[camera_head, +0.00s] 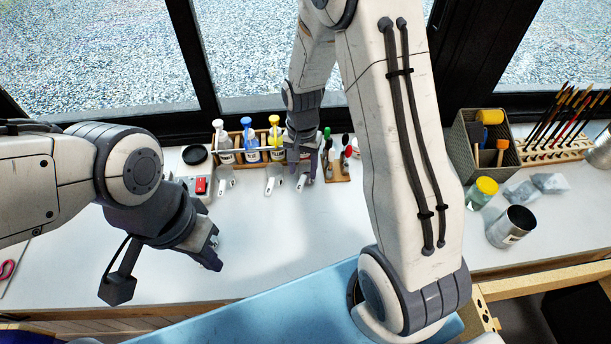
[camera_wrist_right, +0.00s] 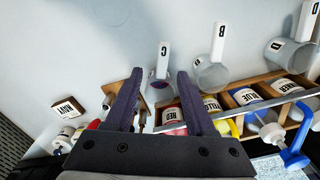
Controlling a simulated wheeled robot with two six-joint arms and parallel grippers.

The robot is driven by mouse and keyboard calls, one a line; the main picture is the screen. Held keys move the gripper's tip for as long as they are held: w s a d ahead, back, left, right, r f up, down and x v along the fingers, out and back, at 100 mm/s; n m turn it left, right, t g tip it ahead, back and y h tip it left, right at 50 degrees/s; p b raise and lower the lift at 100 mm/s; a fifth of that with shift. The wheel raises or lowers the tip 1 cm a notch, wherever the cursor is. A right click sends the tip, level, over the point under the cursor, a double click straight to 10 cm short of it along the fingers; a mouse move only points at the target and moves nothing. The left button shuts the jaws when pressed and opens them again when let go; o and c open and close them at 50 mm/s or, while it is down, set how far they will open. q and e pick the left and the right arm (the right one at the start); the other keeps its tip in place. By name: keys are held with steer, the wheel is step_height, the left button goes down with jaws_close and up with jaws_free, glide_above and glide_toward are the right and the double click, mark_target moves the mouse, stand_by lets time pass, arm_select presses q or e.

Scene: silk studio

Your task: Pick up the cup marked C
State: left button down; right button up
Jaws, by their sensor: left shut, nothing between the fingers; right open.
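The cup marked C (camera_wrist_right: 163,60) is a small clear measuring cup with a white handle bearing a black letter C. In the right wrist view its bowl lies between my two dark fingers, and the handle points away past the fingertips. My right gripper (camera_wrist_right: 160,73) is open around it; I cannot tell whether either finger touches it. In the head view the cup's white handle (camera_head: 301,183) shows just below my right gripper (camera_head: 306,172). My left gripper (camera_head: 217,256) is shut and empty over the bare table at the left.
The cup marked B (camera_wrist_right: 219,42) lies beside C, and the cup marked D (camera_wrist_right: 284,50) lies further along. Behind them stands a wooden rack (camera_head: 234,159) of labelled bottles. A grey bin (camera_head: 463,149), a yellow-lidded jar (camera_head: 482,192) and a metal can (camera_head: 511,227) stand right. The table front is clear.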

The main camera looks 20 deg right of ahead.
mark_target(302, 180)
step_height(302, 180, down, 5)
steer(key=shift+w+a+f+p, duration=0.1)
steer(key=shift+f+p, duration=0.05)
steer(key=shift+p, duration=0.65)
steer(key=shift+f, duration=0.45)
jaws_close()
